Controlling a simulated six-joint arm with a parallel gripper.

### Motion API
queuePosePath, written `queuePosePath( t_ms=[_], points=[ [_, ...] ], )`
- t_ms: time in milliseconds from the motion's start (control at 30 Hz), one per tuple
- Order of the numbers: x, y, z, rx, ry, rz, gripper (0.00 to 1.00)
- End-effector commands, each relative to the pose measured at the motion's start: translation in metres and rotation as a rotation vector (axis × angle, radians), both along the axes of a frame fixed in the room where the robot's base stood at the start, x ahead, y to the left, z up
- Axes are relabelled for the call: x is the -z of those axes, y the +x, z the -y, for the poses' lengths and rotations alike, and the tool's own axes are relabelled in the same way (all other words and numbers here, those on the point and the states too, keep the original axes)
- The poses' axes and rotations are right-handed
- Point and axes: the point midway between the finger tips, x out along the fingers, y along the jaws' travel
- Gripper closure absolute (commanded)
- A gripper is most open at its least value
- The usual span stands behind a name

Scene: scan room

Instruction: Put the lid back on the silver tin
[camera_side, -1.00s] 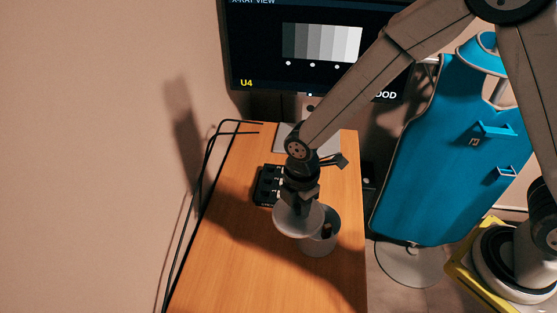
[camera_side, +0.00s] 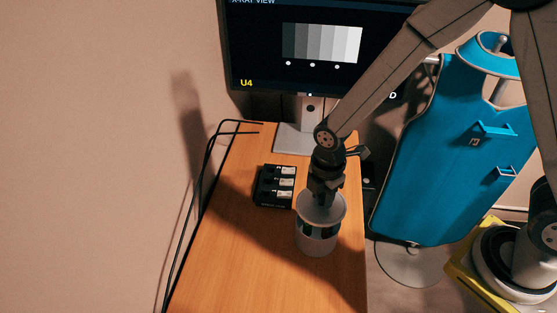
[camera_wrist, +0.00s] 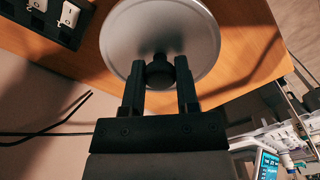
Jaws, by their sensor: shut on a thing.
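My gripper (camera_side: 323,196) is shut on the dark knob of the round grey lid (camera_side: 338,212). In the wrist view the lid (camera_wrist: 135,35) is a pale disc, with the knob (camera_wrist: 160,72) between the fingertips. The silver tin (camera_side: 316,246) stands on the wooden table, near its right edge. The lid is over the tin in the side view, and dark patches show between them, so the lid looks raised above the rim. The lid hides most of the tin's mouth, and hides the tin in the wrist view.
A black holder (camera_side: 265,198) with several white-faced slots lies left of the tin. A monitor (camera_side: 265,65) stands at the back on a stand. Black cables (camera_side: 205,165) run along the table's left edge. A blue apron (camera_side: 430,170) hangs to the right. The front table is clear.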

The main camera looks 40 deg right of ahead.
Motion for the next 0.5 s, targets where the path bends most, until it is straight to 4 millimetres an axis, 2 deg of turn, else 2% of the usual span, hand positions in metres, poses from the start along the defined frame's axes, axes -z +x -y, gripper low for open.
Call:
queuePosePath(
  t_ms=[500],
  points=[
    [0.036, 0.000, 0.000, 0.000, 0.000, -0.001, 1.00]
  ],
)
